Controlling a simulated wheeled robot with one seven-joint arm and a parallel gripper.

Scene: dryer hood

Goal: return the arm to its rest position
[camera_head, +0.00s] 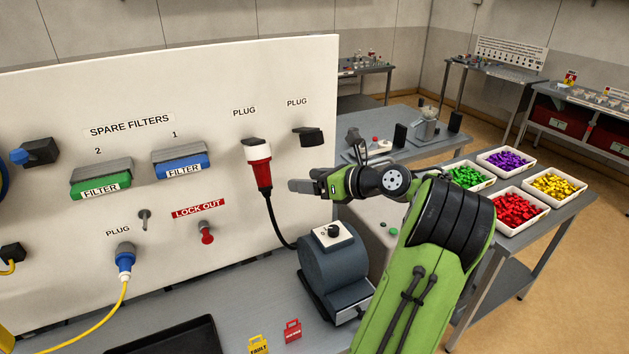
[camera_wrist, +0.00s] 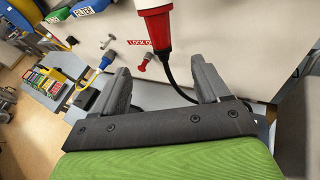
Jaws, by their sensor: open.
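My gripper (camera_head: 305,186) is at the end of my green and black arm, in front of the white panel (camera_head: 300,90). In the wrist view, the two dark fingers of my gripper (camera_wrist: 164,88) stand wide apart with nothing between them. The red and white plug (camera_head: 259,168) sits in its upper socket on the panel, to the left of my fingertips in the head view, with a black cable hanging from it. In the wrist view, the same plug (camera_wrist: 157,35) is beyond the fingers, and no contact shows.
A dark grey machine (camera_head: 335,268) with a knob stands on the bench below my gripper. A blue plug (camera_head: 125,258) and a red lockout (camera_head: 207,233) are on the panel. Trays of coloured parts (camera_head: 519,231) lie on the right table. A black tray (camera_head: 175,340) is at the front.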

